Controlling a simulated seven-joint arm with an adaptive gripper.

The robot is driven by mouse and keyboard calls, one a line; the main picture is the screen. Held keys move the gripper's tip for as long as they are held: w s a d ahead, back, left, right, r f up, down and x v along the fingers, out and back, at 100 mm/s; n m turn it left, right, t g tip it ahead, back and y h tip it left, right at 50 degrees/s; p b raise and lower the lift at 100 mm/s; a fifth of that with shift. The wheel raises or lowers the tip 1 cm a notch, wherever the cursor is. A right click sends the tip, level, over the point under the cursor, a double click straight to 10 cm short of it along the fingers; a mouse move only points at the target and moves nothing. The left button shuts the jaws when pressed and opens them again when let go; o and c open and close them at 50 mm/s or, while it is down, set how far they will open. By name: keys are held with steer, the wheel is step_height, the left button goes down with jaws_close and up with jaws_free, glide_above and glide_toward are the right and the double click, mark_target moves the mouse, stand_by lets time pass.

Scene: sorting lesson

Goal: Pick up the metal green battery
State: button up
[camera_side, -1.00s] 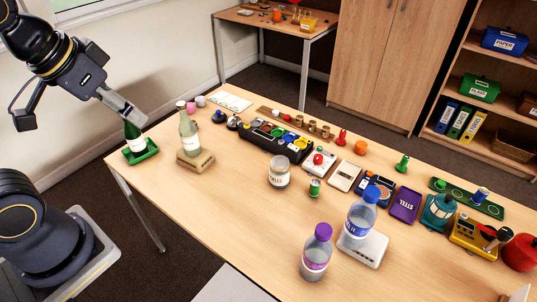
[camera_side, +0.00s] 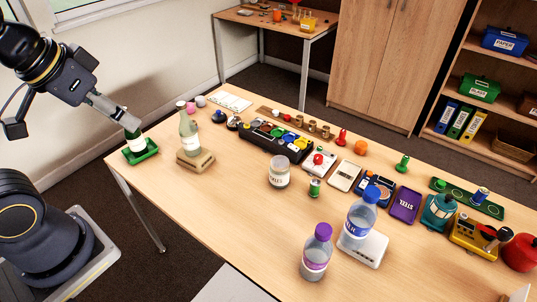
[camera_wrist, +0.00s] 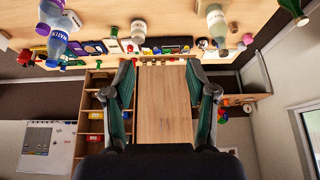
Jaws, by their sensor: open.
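The green bottle stands in a green tray (camera_side: 142,157). A pale bottle (camera_side: 189,135) stands on a wooden block. The jar (camera_side: 279,172), a purple-capped bottle (camera_side: 316,258) and a blue-capped bottle (camera_side: 360,218) stand around the battery. The table's front left is clear.

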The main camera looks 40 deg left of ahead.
steer(key=shift+o, duration=0.5)
